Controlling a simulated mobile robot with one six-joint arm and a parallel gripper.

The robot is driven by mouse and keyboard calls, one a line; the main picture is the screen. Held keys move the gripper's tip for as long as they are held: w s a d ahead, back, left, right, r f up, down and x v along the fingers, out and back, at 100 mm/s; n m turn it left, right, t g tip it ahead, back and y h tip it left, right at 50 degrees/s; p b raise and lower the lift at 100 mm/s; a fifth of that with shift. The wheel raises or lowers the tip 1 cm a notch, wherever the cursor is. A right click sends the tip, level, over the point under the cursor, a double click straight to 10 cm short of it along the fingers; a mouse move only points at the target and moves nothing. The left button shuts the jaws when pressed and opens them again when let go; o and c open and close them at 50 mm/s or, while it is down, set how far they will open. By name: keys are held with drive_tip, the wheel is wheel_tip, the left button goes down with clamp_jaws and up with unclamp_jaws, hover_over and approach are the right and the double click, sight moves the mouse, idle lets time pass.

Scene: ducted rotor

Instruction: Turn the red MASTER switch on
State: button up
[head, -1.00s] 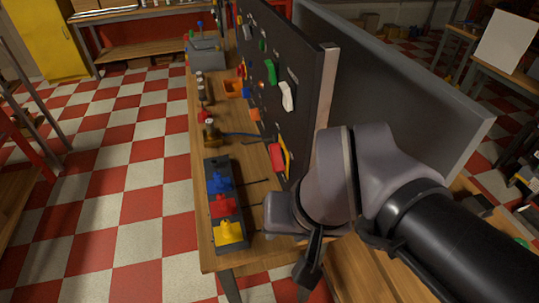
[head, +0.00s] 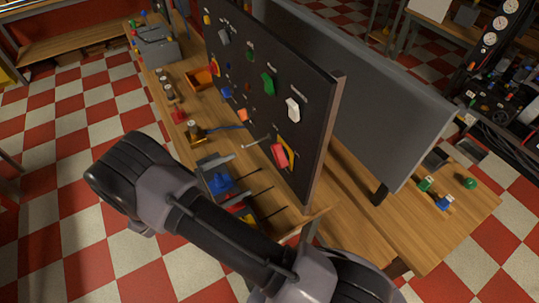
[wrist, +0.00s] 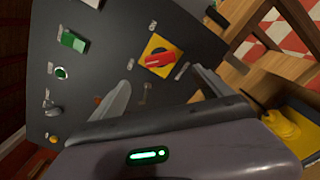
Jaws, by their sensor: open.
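The red MASTER switch (head: 279,156) is a red lever on a yellow plate, low on the near end of the dark upright panel (head: 316,115). In the wrist view the red switch (wrist: 160,60) lies ahead, framed between the two fingers. My gripper (wrist: 162,80) is open, its fingers apart with nothing between them. The switch appears beyond the fingertips, with a gap I cannot measure. In the head view my arm crosses the front and hides much of the gripper.
A white switch (head: 293,109) and a green switch (head: 268,84) sit on the panel nearby. A tray with blue, red and yellow pieces (head: 220,183) lies on the bench below, partly behind my arm. A grey board (head: 370,105) stands behind the panel.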

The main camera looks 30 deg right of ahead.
sight(275, 158)
drive_tip(key=d, duration=1.2)
drive_tip(key=shift+w+d+b, duration=0.2)
drive_tip(key=shift+b, duration=0.15)
drive_tip(key=shift+c, duration=0.2)
drive_tip(key=c, duration=1.3)
